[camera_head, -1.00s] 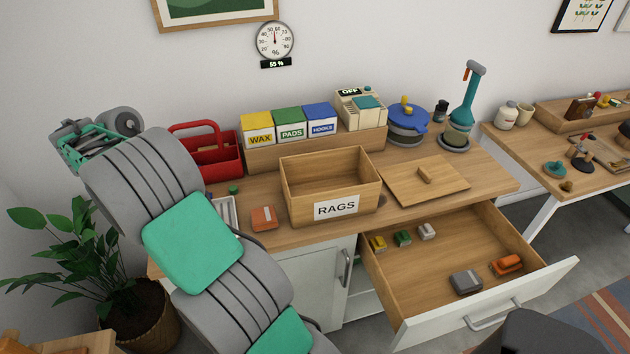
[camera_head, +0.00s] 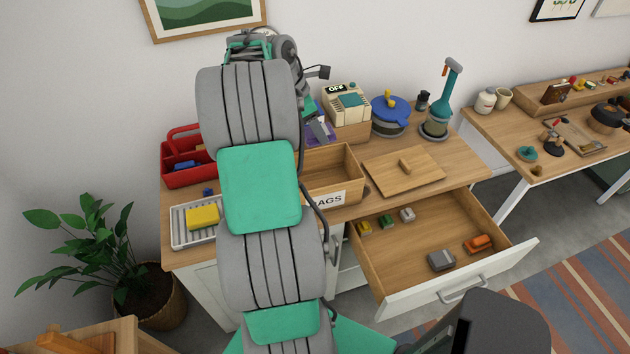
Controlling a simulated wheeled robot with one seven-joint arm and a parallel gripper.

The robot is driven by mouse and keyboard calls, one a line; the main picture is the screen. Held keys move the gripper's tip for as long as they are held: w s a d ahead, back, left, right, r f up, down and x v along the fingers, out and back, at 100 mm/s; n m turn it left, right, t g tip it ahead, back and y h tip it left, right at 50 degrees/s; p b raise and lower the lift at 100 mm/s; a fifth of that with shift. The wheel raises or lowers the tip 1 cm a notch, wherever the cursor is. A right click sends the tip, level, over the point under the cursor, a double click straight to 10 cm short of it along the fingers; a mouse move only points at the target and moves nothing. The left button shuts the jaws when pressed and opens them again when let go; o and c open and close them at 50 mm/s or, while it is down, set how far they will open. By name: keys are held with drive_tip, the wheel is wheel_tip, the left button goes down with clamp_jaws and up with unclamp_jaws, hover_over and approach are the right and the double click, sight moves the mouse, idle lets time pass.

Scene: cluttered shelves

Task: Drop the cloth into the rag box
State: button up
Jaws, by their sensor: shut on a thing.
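The rag box (camera_head: 350,170) is an open wooden box on the worktop with a label, partly hidden behind my arm; "AGS" shows. Its inside is partly visible at the right. My gripper (camera_head: 318,128) is above the back left part of the box, partly hidden by my own arm. It is shut on a purple cloth (camera_head: 313,139), of which only a small patch shows. I cannot tell how far the cloth hangs down. A flat wooden lid (camera_head: 404,171) with a handle lies right of the box.
A red caddy (camera_head: 178,176) and a tray (camera_head: 183,233) with a yellow sponge (camera_head: 203,217) are at left. A beige device (camera_head: 346,104), blue-lidded pot (camera_head: 390,116) and teal-handled tool (camera_head: 440,108) stand at back. An open drawer (camera_head: 430,235) juts out below.

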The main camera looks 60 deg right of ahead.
wheel_tip(320, 180, down, 4)
drive_tip(key=b, duration=0.3)
drive_tip(key=shift+f, duration=0.25)
drive_tip(key=shift+f+b, duration=0.35)
drive_tip(key=shift+b, duration=0.45)
drive_tip(key=shift+r, duration=0.1)
drive_tip(key=o, duration=1.4)
drive_tip(key=p+v, duration=0.1)
drive_tip(key=v, duration=0.7)
drive_tip(key=shift+p, duration=0.35)
drive_tip(key=shift+s, duration=0.1)
